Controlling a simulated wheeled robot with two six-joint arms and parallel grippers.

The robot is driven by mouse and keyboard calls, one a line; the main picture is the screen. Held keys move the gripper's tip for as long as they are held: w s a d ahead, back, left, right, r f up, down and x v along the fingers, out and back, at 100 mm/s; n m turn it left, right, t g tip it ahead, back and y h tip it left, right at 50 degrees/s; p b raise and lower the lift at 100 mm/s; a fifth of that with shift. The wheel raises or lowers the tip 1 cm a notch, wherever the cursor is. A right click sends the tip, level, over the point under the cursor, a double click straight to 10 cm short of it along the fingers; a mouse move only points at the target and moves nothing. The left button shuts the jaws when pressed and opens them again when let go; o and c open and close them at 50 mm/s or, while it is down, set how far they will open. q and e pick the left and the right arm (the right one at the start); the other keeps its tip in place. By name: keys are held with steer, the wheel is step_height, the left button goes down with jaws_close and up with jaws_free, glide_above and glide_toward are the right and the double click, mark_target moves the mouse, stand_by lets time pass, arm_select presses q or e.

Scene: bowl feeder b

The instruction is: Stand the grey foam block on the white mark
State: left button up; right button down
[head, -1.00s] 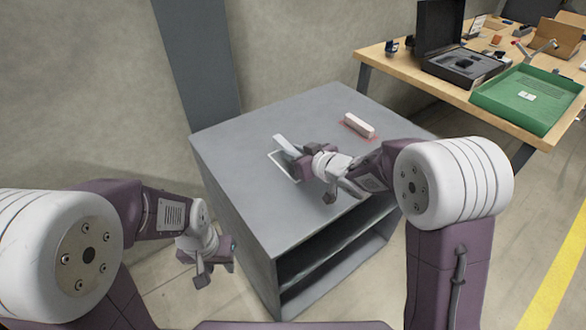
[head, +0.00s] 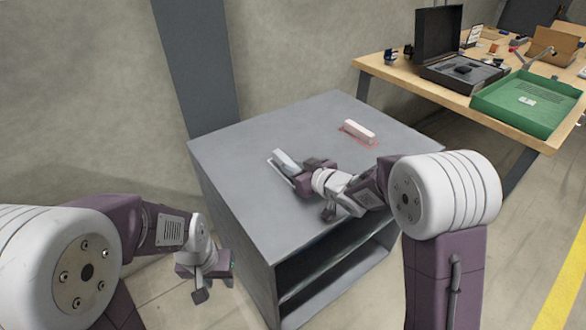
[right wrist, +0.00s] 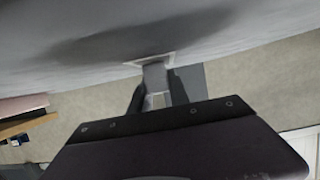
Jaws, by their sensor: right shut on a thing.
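The grey foam block (head: 285,158) is a pale slab held between the jaws of my right gripper (head: 294,170), low over the grey cabinet top. My right gripper is shut on it. The white mark (head: 269,161) is a thin outline on the cabinet top, mostly hidden behind the block and gripper. In the right wrist view the block (right wrist: 155,76) reaches to the white mark (right wrist: 133,63); I cannot tell whether it touches the surface. My left gripper (head: 212,284) hangs empty beside the cabinet's left side; its jaw opening is unclear.
A whitish bar (head: 359,131) lies on a reddish patch at the back right of the cabinet top (head: 235,150). A wooden table (head: 400,74) with a green tray (head: 530,125) and an open black case (head: 462,85) stands at the right. The cabinet's front right is clear.

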steer(key=c, duration=1.2)
jaws_free()
steer(key=shift+s+f, duration=0.3)
steer(key=shift+f, duration=0.6)
steer(key=shift+c, duration=0.2)
steer(key=shift+w+r, duration=0.1)
steer(key=shift+r, duration=0.3)
steer(key=shift+d+r+p, duration=0.1)
steer(key=shift+r+p, duration=0.2)
steer(key=shift+p, duration=0.3)
steer(key=p+v, duration=0.1)
steer(key=v, duration=0.2)
steer(key=p+v, duration=0.1)
steer(key=v, duration=0.3)
steer(key=r+p+v, duration=0.1)
steer(key=v, duration=0.2)
steer(key=shift+d+p, duration=0.15)
steer(key=shift+p, duration=0.25)
steer(key=shift+s+d+r, duration=0.15)
steer(key=shift+s+d, duration=0.1)
steer(key=shift+s, duration=0.25)
